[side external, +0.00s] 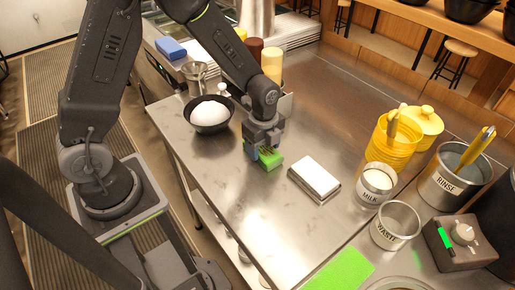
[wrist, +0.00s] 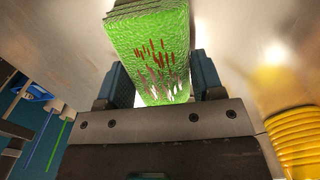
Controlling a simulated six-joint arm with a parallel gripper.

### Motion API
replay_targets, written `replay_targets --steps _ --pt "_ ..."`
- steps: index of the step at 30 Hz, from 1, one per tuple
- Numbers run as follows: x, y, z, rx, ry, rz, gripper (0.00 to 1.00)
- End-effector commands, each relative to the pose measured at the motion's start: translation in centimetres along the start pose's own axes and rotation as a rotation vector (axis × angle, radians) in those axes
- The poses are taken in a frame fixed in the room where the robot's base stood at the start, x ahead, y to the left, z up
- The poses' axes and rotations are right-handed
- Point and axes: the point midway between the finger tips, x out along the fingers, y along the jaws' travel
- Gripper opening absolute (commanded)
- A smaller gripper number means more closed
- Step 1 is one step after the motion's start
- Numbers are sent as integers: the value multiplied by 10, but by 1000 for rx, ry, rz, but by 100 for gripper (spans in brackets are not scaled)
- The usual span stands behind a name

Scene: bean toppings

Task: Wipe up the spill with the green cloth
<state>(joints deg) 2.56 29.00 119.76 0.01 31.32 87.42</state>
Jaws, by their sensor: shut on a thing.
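The green cloth (side external: 267,163) is a folded pad low over the steel counter, between the fingers of my gripper (side external: 262,150). In the wrist view the cloth (wrist: 150,30) fills the space between the two blue fingers of my gripper (wrist: 162,82), which is shut on it. Reddish-brown and a few white streaks show on the cloth's face there. I cannot tell whether the cloth touches the counter. I see no clear spill on the visible counter.
A dark bowl (side external: 199,128) with a white ball stands left of my gripper. A white-topped block (side external: 315,176) lies close on the right. Milk (side external: 371,196), waste (side external: 391,237) and rinse (side external: 440,197) containers stand further right. A green mat (side external: 340,272) lies at the front.

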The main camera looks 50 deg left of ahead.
Motion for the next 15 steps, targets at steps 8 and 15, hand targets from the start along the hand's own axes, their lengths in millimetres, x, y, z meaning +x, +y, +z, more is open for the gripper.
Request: replay_targets --steps 8,15 --pt "1 -4 0 0 0 -4 40" --pt "-7 -4 0 0 0 -6 40"
